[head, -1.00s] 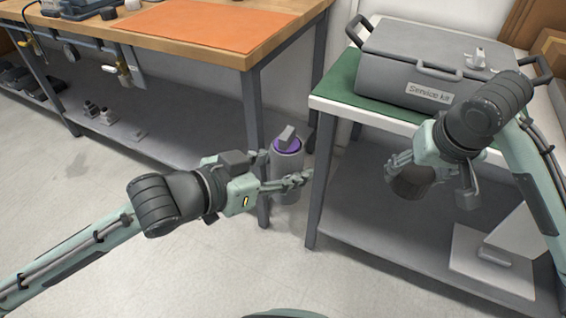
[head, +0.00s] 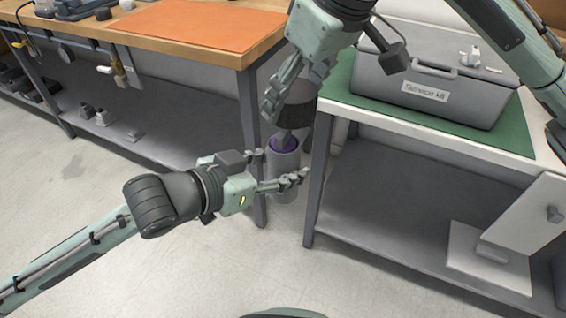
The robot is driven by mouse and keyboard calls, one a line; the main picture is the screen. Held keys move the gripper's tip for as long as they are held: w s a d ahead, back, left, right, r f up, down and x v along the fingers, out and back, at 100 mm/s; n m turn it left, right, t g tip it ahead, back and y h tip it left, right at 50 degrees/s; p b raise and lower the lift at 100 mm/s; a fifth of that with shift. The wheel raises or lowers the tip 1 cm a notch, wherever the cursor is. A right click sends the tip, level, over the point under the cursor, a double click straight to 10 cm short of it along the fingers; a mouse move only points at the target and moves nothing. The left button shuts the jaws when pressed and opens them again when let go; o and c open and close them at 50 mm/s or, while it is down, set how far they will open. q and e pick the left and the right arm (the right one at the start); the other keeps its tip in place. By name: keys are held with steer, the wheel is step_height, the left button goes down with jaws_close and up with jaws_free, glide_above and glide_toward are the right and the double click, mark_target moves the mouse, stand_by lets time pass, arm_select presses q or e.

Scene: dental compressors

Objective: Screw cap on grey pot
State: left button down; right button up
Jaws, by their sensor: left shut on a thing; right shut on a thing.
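The grey pot (head: 284,186) is upright in my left gripper (head: 279,170), which is shut around its side, in front of the gap between the two benches. A purple ring and a grey upright piece (head: 283,137) show at the pot's open top. My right gripper (head: 291,106) is shut on the dark cap (head: 300,112) and holds it just above the pot, slightly to the right of the pot's middle. A gap with the grey piece in it shows between cap and pot rim. The cap's underside is hidden.
A wooden bench with an orange mat (head: 205,28) stands at the back left. On the right, a bench with a green mat (head: 490,128) bears a grey service kit box (head: 440,90). A white stand (head: 485,255) is on its lower shelf.

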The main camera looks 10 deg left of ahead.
mark_target(285, 133)
steer(key=shift+s+a+r+n, duration=0.3)
steer(key=shift+s+a+n, duration=0.1)
steer(key=shift+s+a, duration=0.15)
steer(key=shift+d, duration=0.1)
steer(key=shift+f, duration=0.1)
steer(key=shift+f, duration=1.9)
steer(key=shift+f, duration=0.1)
steer(key=shift+w+f, duration=0.1)
steer(key=shift+f, duration=0.65)
steer(key=shift+f, duration=0.6)
